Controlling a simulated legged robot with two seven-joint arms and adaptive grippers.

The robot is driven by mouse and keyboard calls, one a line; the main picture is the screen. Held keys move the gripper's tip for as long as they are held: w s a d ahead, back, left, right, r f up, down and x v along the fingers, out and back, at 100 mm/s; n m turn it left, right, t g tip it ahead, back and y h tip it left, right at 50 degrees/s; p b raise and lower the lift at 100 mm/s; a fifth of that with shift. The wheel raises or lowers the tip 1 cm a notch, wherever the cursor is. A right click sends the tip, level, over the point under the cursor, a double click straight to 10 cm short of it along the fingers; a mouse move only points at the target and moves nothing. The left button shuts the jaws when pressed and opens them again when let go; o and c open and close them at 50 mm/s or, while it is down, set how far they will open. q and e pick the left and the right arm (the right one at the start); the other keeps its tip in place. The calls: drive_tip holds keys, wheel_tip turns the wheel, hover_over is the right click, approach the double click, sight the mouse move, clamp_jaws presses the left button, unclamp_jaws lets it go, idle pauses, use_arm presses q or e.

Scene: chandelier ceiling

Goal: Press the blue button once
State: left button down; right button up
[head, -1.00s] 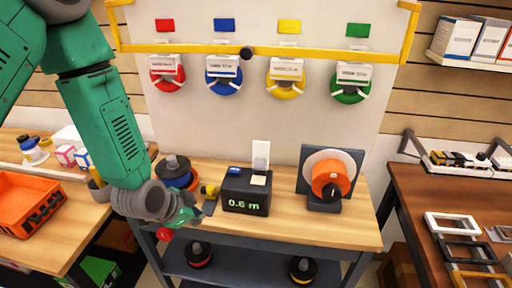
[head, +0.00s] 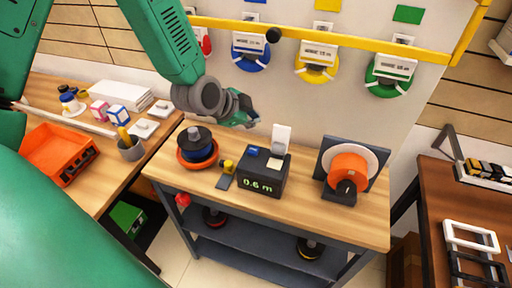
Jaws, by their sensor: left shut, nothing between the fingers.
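The blue button (head: 253,151) is a small blue patch on the top left of a black box with a green "0.6 m" display (head: 257,185). The box stands on the wooden bench. My left gripper (head: 252,121) is shut and empty, in the air above and behind the box, apart from the button as seen here. A white upright plate (head: 281,138) and a pale pad (head: 272,164) are also on the box top, to the right of the button. My right gripper is not in view.
A spool with blue winding (head: 197,147) stands left of the box, with a small yellow item (head: 228,167) between them. An orange reel (head: 348,172) stands on the right. A yellow rail (head: 330,41) crosses the wall panel above. The bench front (head: 320,225) is clear.

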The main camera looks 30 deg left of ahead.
sight(257, 146)
use_arm(q)
drive_tip(key=shift+f, duration=0.1)
drive_tip(key=f+b, duration=0.2)
drive_tip(key=f, duration=0.2)
drive_tip(key=f+b, duration=0.3)
drive_tip(key=shift+a+f+b, duration=0.2)
drive_tip(key=shift+f+b, duration=0.5)
drive_tip(key=shift+f, duration=0.2)
drive_tip(key=shift+f, duration=0.1)
idle(0.6)
drive_tip(key=shift+f, duration=0.2)
drive_tip(key=shift+f+b, duration=0.5)
drive_tip(key=shift+f, duration=0.05)
idle(0.7)
drive_tip(key=shift+r, duration=0.15)
drive_tip(key=shift+r+p, duration=0.8)
